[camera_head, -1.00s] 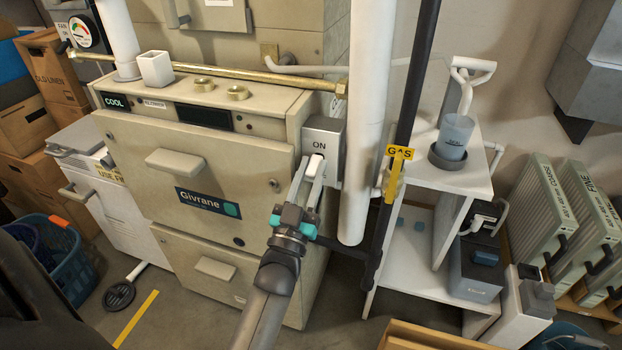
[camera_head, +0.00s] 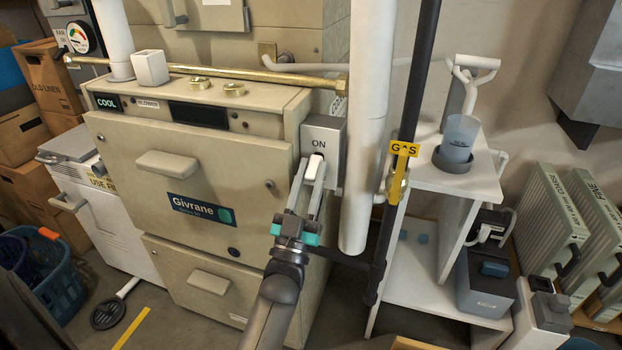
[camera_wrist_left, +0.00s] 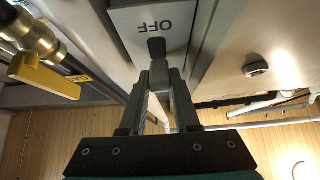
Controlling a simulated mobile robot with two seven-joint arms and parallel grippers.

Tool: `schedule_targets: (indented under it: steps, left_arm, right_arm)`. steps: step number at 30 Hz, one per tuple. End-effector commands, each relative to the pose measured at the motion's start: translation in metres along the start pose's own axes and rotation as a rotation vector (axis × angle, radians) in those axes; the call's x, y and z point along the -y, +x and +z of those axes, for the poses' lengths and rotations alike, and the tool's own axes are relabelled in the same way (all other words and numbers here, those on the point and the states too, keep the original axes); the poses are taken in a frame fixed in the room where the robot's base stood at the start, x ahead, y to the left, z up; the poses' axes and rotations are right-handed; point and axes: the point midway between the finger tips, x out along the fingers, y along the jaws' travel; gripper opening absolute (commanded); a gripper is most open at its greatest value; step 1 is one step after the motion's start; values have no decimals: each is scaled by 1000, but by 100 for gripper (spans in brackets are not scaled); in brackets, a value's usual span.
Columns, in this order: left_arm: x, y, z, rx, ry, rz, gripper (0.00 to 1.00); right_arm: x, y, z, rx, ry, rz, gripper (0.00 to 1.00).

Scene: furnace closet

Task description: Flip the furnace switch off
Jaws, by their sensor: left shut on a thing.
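The furnace switch is a grey box (camera_head: 325,137) on the right side of the beige furnace (camera_head: 140,215). The word ON shows on it above the lever in the head view. The pale switch lever (camera_head: 315,168) sticks out low on the box. My left gripper (camera_head: 311,180) is shut on this lever, its fingers on either side of it. In the left wrist view the box (camera_wrist_left: 128,22) shows the word OFF upside down, and the lever (camera_wrist_left: 159,73) is between the fingertips (camera_wrist_left: 157,92). My right gripper is not in view.
A thick white pipe (camera_head: 362,150) and a dark gas pipe (camera_head: 416,90) with a yellow valve handle (camera_head: 396,180) stand just right of the switch. A white shelf (camera_head: 470,185) holds a cup (camera_head: 461,135). A blue basket (camera_head: 55,275) is on the floor at left.

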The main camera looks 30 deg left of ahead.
Motion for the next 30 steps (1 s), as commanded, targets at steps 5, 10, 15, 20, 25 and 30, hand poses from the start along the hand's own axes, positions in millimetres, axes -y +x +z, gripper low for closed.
schedule_targets:
  steps: [5, 10, 15, 20, 25, 30]
  left_arm:
    - [1, -5, 8, 17, 1, -3, 0]
    - [1, -5, 8, 16, 1, -2, 0]
    - [1, -5, 8, 16, 1, -2, 0]
    - [0, -4, 6, 11, 0, -1, 42]
    - [0, -3, 4, 5, 0, -1, 42]
    - [0, -7, 3, 3, 0, 0, 42]
  right_arm:
    - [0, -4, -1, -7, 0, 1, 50]
    - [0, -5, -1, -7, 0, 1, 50]
    - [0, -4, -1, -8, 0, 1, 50]
    - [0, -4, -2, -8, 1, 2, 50]
    - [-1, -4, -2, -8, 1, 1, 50]
    - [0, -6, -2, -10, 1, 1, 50]
